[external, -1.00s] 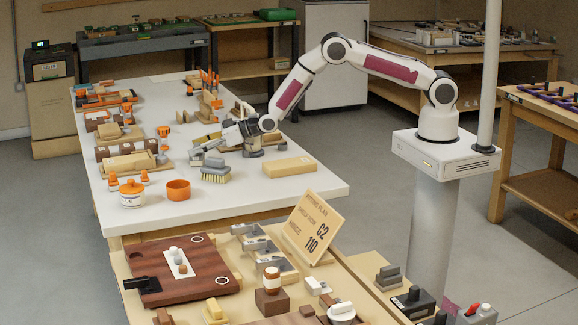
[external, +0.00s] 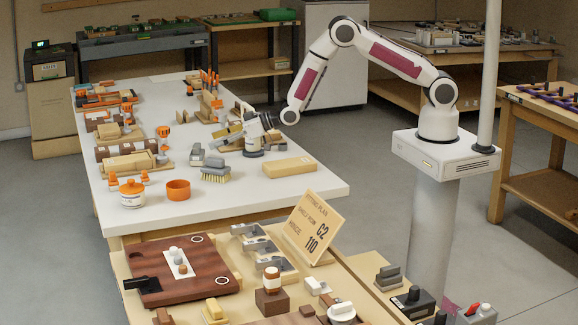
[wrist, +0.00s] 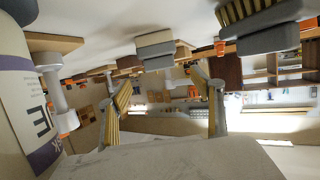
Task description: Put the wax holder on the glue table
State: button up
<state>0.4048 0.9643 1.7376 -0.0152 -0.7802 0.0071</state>
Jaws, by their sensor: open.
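I cannot tell for sure which piece is the wax holder. A small grey block piece (external: 197,155) stands on the long white table (external: 250,205), left of my gripper (external: 226,137). In the wrist view a grey-and-beige block (wrist: 160,48) shows beyond the fingers, apart from them. My gripper is open with nothing between its fingers, and it also shows in the wrist view (wrist: 165,105). It is above the white table, beside a round grey-based object (external: 253,152). No glue label marks the table, so I cannot confirm it is the glue table.
A grey brush (external: 215,172) is close to the small grey block. A tan block (external: 288,167) lies at the right. A labelled white cylinder (wrist: 22,95) is close in the wrist view. The front right of the table is clear.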

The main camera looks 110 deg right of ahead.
jog(key=shift+v, duration=2.1)
jog(key=shift+w+r, duration=0.1)
jog(key=s+a+r+n+g+y, duration=0.1)
jog(key=s+a+r+g+y, duration=0.1)
jog(key=s+a+r, duration=0.6)
jog(key=s+a+r+n+g+y, duration=0.1)
jog(key=s+a+r, duration=0.4)
jog(key=a+r, duration=0.55)
jog(key=s+a+r+g, duration=0.1)
jog(key=s+a, duration=0.2)
jog(key=s, duration=0.7)
jog(key=s+a+r+n+g+y, duration=0.1)
jog(key=s+a+g, duration=0.1)
jog(key=s, duration=0.9)
jog(key=s+a+r+n+g+y, duration=0.1)
jog(key=s+a, duration=0.4)
jog(key=s, duration=0.6)
jog(key=shift+s+r, duration=0.15)
jog(key=shift+r, duration=0.5)
